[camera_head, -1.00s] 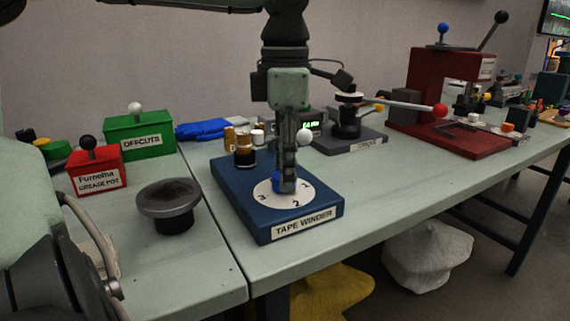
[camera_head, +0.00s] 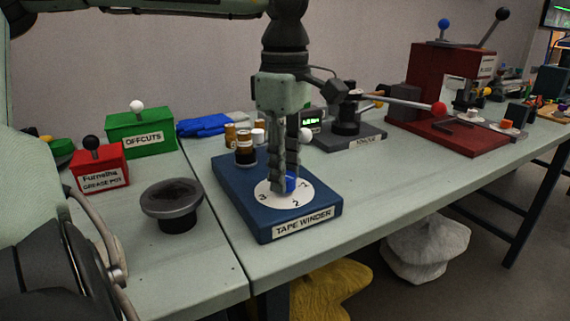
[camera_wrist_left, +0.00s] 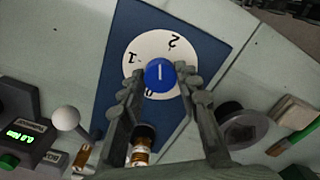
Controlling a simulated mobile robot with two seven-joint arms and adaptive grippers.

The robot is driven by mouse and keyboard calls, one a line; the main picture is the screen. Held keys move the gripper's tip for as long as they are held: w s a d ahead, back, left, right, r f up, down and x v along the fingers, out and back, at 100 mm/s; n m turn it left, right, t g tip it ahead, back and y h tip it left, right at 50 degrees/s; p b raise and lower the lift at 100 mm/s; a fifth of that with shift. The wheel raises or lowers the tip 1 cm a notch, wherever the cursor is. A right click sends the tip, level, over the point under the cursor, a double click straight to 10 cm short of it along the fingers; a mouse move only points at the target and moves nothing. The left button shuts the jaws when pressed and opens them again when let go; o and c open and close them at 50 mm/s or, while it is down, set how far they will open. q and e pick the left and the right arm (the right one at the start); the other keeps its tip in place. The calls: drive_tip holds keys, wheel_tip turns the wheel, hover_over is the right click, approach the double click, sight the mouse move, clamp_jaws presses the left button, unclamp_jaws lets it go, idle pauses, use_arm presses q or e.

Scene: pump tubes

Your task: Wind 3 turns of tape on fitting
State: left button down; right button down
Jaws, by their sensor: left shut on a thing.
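The tape winder (camera_head: 232,188) is a blue base with a white dial (camera_head: 268,197) numbered around its rim. A blue knob (camera_head: 291,184) sits at the dial's middle. It also shows in the left wrist view (camera_wrist_left: 159,73) with a white line across its top. My left gripper (camera_head: 284,187) points straight down over the dial and is shut on the knob, one finger on each side. The fingers also show in the left wrist view (camera_wrist_left: 161,77). I cannot make out the fitting. My right gripper is not in view.
A dark round pedestal (camera_head: 171,203), a red grease pot (camera_head: 99,166) and a green offcuts box (camera_head: 141,132) stand to the left. A torque device (camera_head: 345,135) and a red press (camera_head: 450,95) stand to the right. The table front right of the winder is clear.

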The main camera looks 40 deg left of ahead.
use_arm(q)
drive_tip(key=shift+r+m+p, duration=0.1)
drive_tip(key=shift+m+p, duration=0.35)
drive_tip(key=shift+m, duration=1.35)
drive_tip(key=c, duration=1.3)
unclamp_jaws()
drive_tip(key=shift+c, duration=0.2)
